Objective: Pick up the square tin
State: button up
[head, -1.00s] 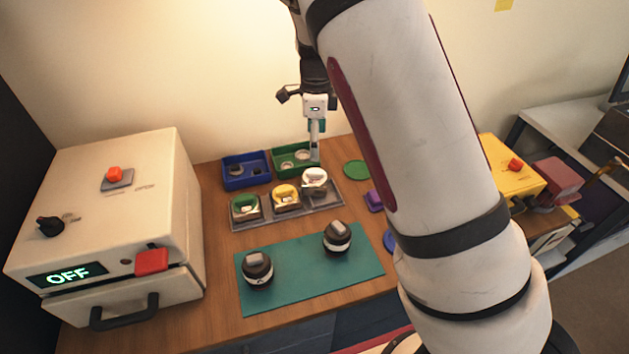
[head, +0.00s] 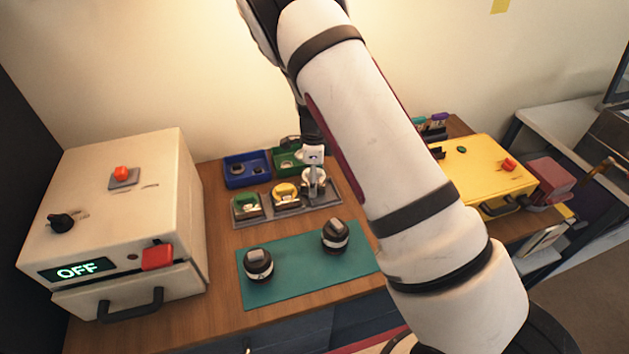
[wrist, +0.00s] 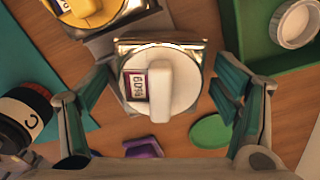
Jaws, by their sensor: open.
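Three square metal tins stand in a row on a grey tray (head: 262,218): one with a green top (head: 245,204), one with a yellow top (head: 285,193) and one with a white top (head: 309,179). In the wrist view the white-topped tin (wrist: 190,85) has a square silver body, a raised white handle and a small printed label. My gripper (wrist: 160,90) is open above it, one finger on each side, with nothing held. The yellow-topped tin (wrist: 92,10) is partly cut off at upper left. In the head view my gripper (head: 314,190) partly hides the white-topped tin.
A blue bin (head: 240,180) and a green bin (head: 285,160) stand behind the tray. Two dark round lens-like parts (head: 258,264) (head: 335,236) are on a teal mat (head: 300,275). A white OFF-marked machine (head: 110,220) is left, a yellow case (head: 480,165) right. A green disc (wrist: 210,133) lies nearby.

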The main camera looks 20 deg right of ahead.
aim_at(322, 180)
jog(key=shift+f, duration=0.1)
jog(key=shift+c, duration=0.6)
jog(key=c, duration=1.2)
notch_tip(322, 180, up, 9)
jog(key=shift+b, duration=0.6)
jog(key=shift+r, duration=0.2)
jog(key=shift+s+d+f+n+p, duration=0.1)
jog(key=shift+s+d+n+p, duration=0.2)
jog(key=shift+s+p, duration=0.1)
jog(key=shift+s+d+f+n+p, duration=0.25)
jog(key=shift+s+f+n+p, duration=0.1)
jog(key=shift+f+n+p, duration=0.2)
jog(key=shift+s+d+f+n+p, duration=0.25)
jog(key=shift+s+f+n+p, duration=0.2)
jog(key=shift+n, duration=0.2)
jog(key=shift+f+n+p, duration=0.25)
jog(key=shift+n+p, duration=0.05)
jog(key=shift+n, duration=0.1)
jog(key=shift+w+f+b, duration=0.1)
jog(key=shift+f+b, duration=0.4)
jog(key=shift+f, duration=2.25)
